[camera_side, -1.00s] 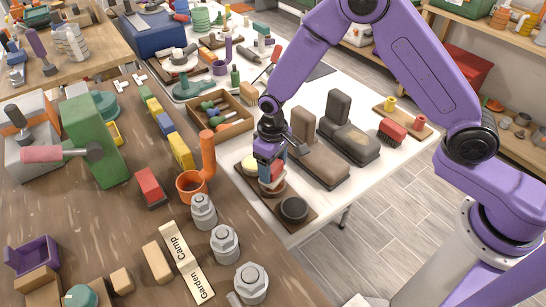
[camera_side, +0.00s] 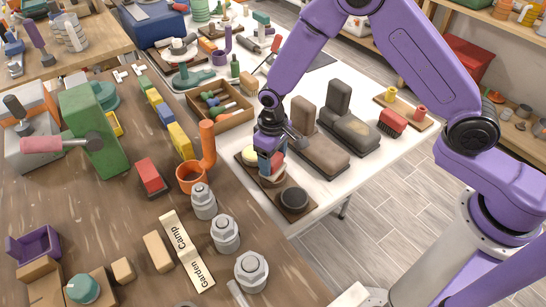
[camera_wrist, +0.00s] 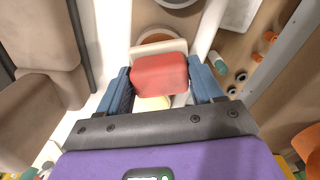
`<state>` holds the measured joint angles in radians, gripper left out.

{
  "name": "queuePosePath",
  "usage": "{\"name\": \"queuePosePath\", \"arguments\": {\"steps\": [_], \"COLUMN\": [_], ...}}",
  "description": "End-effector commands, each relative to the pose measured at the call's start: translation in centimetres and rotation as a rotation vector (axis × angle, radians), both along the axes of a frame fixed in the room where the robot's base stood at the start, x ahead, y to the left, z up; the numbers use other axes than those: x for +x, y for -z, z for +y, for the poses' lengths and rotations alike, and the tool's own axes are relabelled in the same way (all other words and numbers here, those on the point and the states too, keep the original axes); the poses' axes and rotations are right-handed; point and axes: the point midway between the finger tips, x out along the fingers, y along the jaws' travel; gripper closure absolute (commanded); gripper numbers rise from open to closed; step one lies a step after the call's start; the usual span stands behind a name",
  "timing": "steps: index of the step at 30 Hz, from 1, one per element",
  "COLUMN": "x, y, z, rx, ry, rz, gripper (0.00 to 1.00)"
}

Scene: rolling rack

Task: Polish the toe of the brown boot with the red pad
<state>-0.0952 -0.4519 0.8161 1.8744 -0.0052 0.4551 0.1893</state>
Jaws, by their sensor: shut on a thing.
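My gripper (camera_side: 271,158) is shut on the red pad (camera_wrist: 158,75), which sits between my blue fingers in the wrist view. The pad also shows in the side view (camera_side: 277,160), low over the middle tin (camera_side: 272,181) of a small board. I cannot tell whether pad and tin touch. The brown boot (camera_side: 322,151) lies just right of my gripper, its toe toward the front. It also fills the left of the wrist view (camera_wrist: 45,50).
A dark tin (camera_side: 294,198) and a pale yellow tin (camera_side: 251,154) flank the middle tin. A wooden tray of tools (camera_side: 220,106) is to the left. A red brush (camera_side: 393,121) and spools stand right of the boots. The white table's front edge is close.

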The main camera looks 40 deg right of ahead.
Motion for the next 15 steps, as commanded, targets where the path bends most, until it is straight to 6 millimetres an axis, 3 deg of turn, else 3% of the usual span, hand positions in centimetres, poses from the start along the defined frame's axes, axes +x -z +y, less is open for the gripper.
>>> {"name": "queuePosePath", "arguments": {"steps": [15], "x": [0.03], "y": [0.49], "z": [0.02], "rx": [0.0], "ry": [0.0], "rz": [-0.001], "gripper": [0.58]}}
